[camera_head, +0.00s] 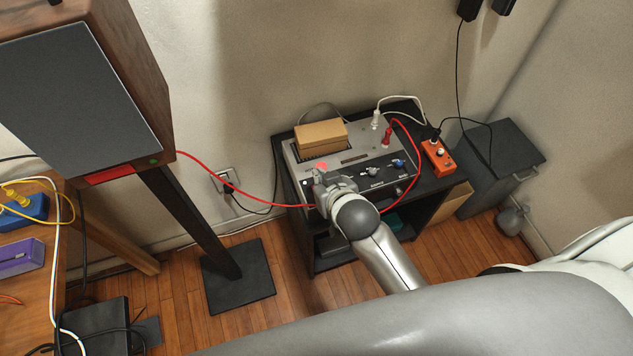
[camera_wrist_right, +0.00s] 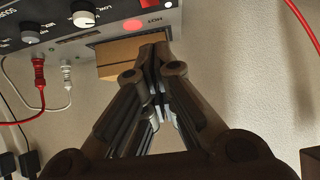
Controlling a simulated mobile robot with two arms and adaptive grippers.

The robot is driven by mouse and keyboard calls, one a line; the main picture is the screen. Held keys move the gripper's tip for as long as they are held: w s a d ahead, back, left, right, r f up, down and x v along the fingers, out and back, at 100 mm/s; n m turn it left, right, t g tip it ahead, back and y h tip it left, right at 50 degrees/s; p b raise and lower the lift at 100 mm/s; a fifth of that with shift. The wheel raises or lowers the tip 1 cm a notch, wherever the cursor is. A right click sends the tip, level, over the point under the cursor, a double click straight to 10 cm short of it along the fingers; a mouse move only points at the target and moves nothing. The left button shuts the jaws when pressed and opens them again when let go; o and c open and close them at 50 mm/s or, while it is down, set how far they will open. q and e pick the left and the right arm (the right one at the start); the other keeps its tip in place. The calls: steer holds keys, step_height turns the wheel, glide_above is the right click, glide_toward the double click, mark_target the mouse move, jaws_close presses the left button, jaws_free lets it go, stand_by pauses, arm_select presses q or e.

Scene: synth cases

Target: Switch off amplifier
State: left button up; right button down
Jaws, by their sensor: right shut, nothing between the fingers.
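The amplifier (camera_head: 350,157) is a grey box with knobs, on a black shelf unit in the middle of the head view. A red round spot (camera_head: 322,166) shows on it near its left side. In the right wrist view the amplifier (camera_wrist_right: 105,38) appears upside down at the upper left, with dark and white knobs and a small white piece (camera_wrist_right: 162,3) at the top. My right gripper (camera_head: 318,178) is shut and empty, over the amplifier's front left part; its fingers (camera_wrist_right: 156,48) show closed in the wrist view. I cannot tell whether they touch it. The hand hides part of the front. My left gripper is out of view.
A cardboard-coloured box (camera_head: 320,137) lies on the amplifier. A red cable (camera_head: 250,197) runs to it from the large speaker (camera_head: 80,95) at left. An orange pedal (camera_head: 437,157) sits at the shelf's right, near a dark cabinet (camera_head: 492,165).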

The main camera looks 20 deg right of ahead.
steer(key=w+f, duration=0.1)
steer(key=f, duration=0.1)
steer(key=w+f, duration=0.2)
steer(key=shift+w+f, duration=0.15)
steer(key=shift+f, duration=1)
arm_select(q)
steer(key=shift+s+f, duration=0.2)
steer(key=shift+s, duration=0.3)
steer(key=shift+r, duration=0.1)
arm_select(e)
steer(key=shift+w, duration=0.1)
steer(key=shift+w+f, duration=0.1)
steer(key=shift+f, duration=0.1)
arm_select(q)
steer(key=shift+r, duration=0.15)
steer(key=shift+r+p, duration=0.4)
steer(key=shift+p, duration=0.1)
arm_select(e)
steer(key=shift+s, duration=0.85)
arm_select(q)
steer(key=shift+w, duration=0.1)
